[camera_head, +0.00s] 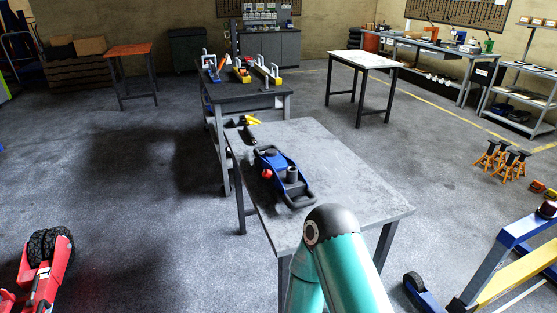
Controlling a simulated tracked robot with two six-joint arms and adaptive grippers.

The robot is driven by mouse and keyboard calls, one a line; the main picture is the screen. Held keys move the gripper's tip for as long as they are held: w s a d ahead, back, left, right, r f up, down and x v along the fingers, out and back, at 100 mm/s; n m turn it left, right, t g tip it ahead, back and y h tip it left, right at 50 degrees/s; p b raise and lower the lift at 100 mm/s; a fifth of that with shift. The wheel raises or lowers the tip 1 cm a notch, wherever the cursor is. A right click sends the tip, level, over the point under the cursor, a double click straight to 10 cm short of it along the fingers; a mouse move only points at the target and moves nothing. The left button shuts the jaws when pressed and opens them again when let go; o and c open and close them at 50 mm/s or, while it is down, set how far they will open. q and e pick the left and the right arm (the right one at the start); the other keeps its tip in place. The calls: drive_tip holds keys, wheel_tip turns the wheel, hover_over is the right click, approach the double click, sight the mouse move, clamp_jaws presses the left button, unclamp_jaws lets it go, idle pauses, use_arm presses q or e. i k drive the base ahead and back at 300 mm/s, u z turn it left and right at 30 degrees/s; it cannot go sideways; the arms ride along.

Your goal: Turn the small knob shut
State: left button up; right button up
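A blue trolley jack (274,158) with black parts sits on the grey metal table (350,190) in the middle of the head view. A small round red knob (267,173) shows at the left side of the jack. It is too small in the picture to tell how far it is turned. A dark upright cylinder stands on the near part of the jack, beside a dark curved bar. A teal arm link of mine with a dark cap rises at the bottom centre, in front of the table's near edge. Neither gripper shows.
A dark workbench (245,93) with clamp-like tools stands behind the table. A light-topped table (366,60) is further back right. Orange jack stands (502,160) are on the right floor. A red machine (45,270) is at lower left. Floor left of the table is clear.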

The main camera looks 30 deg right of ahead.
sight(267, 174)
drive_tip(key=z, duration=0.45)
drive_tip(key=i, duration=1.1)
drive_tip(key=z, duration=1.05)
drive_tip(key=i, duration=0.25)
drive_tip(key=k, duration=0.75)
drive_tip(key=z, duration=0.2)
drive_tip(key=i, duration=0.8)
drive_tip(key=u, duration=0.1)
